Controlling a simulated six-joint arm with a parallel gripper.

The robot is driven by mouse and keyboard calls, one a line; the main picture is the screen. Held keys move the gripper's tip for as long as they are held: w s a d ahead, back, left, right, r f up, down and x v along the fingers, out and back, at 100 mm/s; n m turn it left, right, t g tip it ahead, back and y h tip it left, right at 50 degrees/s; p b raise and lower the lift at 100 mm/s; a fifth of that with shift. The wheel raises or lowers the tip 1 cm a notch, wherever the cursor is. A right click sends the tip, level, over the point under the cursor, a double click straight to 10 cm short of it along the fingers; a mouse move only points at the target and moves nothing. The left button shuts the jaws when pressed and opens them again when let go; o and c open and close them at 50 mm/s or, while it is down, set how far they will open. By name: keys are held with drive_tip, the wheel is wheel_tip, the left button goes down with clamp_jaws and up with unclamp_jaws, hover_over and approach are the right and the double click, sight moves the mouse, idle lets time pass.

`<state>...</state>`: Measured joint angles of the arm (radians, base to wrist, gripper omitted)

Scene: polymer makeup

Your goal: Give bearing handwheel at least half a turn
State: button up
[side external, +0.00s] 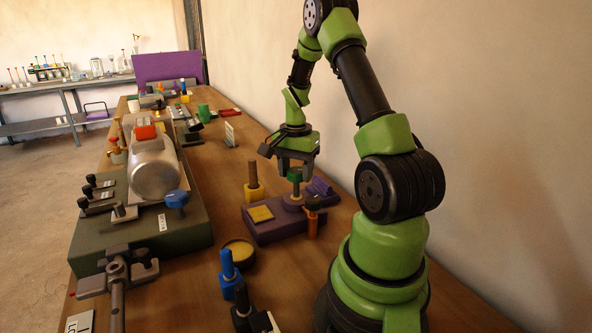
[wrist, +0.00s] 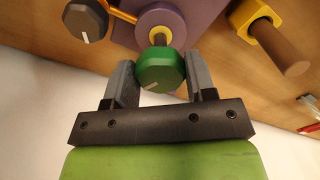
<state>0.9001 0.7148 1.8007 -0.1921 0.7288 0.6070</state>
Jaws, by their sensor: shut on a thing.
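A green faceted handwheel (wrist: 160,70) with a pale line on its face sits on a short yellow shaft in a round purple boss (wrist: 165,24). It also shows in the side external view (side external: 295,174), above the purple fixture (side external: 268,229). My gripper (wrist: 162,78) has one grey jaw on each side of the handwheel and is shut on it. In the side external view my gripper (side external: 296,165) points down over the fixture. Part of the handwheel's rim is hidden by the jaws. No label tells which wheel is the bearing one.
A dark knob (wrist: 86,18) on an orange stem and a brown peg in a yellow collar (wrist: 285,45) stand close to my jaws. A green machine bed with a metal cylinder (side external: 156,174) and a blue knob (side external: 177,199) is at the left. A round dish (side external: 238,252) lies in front.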

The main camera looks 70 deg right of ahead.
sight(295, 171)
idle(0.3)
drive_tip(key=o, duration=0.9)
drive_tip(key=shift+r, duration=0.1)
wheel_tip(295, 171, up, 10)
drive_tip(key=shift+f, duration=0.1)
